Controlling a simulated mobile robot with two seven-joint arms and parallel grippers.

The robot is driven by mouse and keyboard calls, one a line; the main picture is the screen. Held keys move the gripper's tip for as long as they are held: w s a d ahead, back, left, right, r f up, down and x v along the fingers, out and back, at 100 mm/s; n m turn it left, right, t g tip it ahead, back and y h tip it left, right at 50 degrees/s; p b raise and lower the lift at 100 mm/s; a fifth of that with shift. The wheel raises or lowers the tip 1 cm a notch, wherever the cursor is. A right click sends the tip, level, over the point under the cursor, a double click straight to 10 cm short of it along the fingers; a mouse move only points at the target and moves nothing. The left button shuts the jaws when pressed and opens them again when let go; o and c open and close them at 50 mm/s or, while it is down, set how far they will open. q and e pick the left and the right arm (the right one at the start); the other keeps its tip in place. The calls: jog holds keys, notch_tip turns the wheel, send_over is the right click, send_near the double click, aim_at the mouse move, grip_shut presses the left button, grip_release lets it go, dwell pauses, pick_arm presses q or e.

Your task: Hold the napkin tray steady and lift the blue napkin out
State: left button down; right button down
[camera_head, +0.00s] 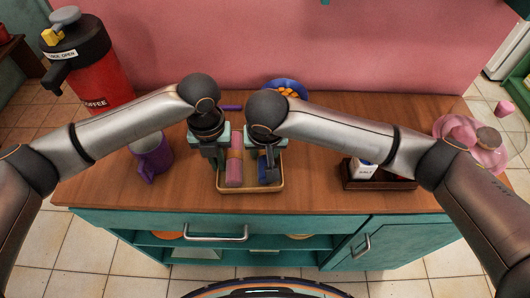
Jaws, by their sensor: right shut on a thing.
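The napkin tray (250,190) is a shallow light-wood tray on the counter, in the middle of the head view. A pink rolled napkin (235,172) lies in it, left of centre. The blue napkin (269,172) is in the right part, mostly covered by my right gripper (269,178), which is shut on it. I cannot tell whether the napkin is clear of the tray floor. My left gripper (215,160) is at the tray's left edge. Its fingers are partly hidden, and I cannot tell whether they are open or touching the rim.
A purple mug (151,158) stands left of the tray and a red coffee dispenser (95,75) behind it. A blue bowl (284,86) is at the back. A dark caddy (352,184) with a salt shaker stands right. Pink dishes (474,150) are at the right end.

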aim_at(265, 153)
notch_tip(265, 153, up, 9)
jog(key=shift+r, duration=0.15)
pick_arm(q)
jog(key=c, duration=1)
grip_release()
jog(key=shift+r, duration=0.1)
notch_tip(265, 153, up, 12)
jog(key=shift+f, duration=0.1)
